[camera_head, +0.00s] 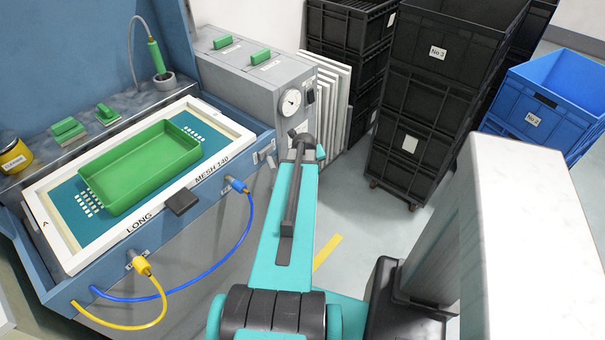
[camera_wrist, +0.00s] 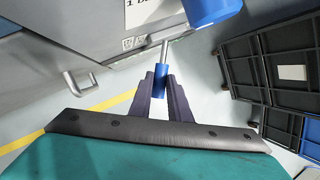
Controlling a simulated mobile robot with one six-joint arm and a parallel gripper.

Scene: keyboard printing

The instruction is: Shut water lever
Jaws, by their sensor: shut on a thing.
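The water lever shows in the wrist view as a blue grip (camera_wrist: 159,81) on a thin metal stem. The stem rises to the grey machine's underside edge. My gripper (camera_wrist: 161,90) has its two dark fingers on either side of the blue grip and is shut on it. In the head view my own arm covers the fingers and the lever, so neither can be made out there.
A metal handle (camera_wrist: 80,85) sticks out at the left. Black crates (camera_wrist: 285,75) stand at the right. In the head view, blue (camera_head: 235,187) and yellow (camera_head: 143,266) hose fittings are on the blue bench.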

